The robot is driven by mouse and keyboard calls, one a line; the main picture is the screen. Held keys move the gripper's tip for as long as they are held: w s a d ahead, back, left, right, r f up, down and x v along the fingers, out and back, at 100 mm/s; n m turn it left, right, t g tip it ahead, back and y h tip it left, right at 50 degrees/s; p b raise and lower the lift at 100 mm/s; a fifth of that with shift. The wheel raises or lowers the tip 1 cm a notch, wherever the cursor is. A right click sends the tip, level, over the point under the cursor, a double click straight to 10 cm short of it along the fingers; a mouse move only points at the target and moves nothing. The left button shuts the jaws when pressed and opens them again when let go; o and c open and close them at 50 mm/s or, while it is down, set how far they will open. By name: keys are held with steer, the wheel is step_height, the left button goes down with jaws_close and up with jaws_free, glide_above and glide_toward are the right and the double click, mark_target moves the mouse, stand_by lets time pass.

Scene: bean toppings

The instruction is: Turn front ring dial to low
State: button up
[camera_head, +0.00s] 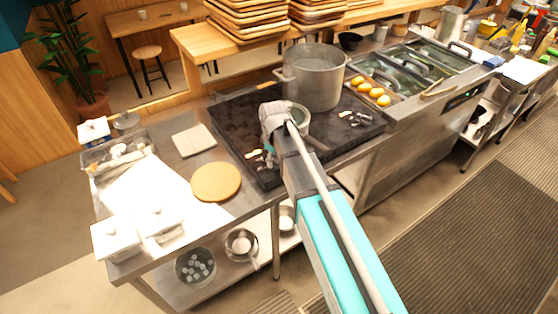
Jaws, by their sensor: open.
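The black cooktop (229,122) sits on the steel counter in the middle of the view. Small pale and metallic parts (355,118) show on its right front area, and a pale patch (253,155) shows at its left front. They are too small to tell which is the front ring dial or where it points. My arm hides part of the cooktop's front.
A round tan board (216,182) and a pale square (194,140) lie to the left. Yellow items (372,91) sit in a tray at right.

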mark_target(274, 160)
steer(key=shift+m, duration=0.4)
steer(key=m, duration=0.3)
steer(key=shift+m, duration=0.3)
steer(key=m, duration=1.3)
steer(key=shift+m, duration=0.4)
step_height(274, 160, up, 14)
steer(key=p, duration=1.4)
steer(key=s+d+f+n+b, duration=0.3)
steer(key=s+d+f+b, duration=0.4)
steer(key=d, duration=0.3)
steer(key=s+d+f+n+b, duration=0.3)
steer(key=s+d+f+b, duration=0.3)
steer(key=d, duration=0.4)
steer(key=shift+s+d+f+n+b, duration=0.2)
steer(key=shift+s+f+n+b, duration=0.2)
steer(key=shift+f+b, duration=0.1)
steer(key=shift+d, duration=0.1)
stand_by(0.4)
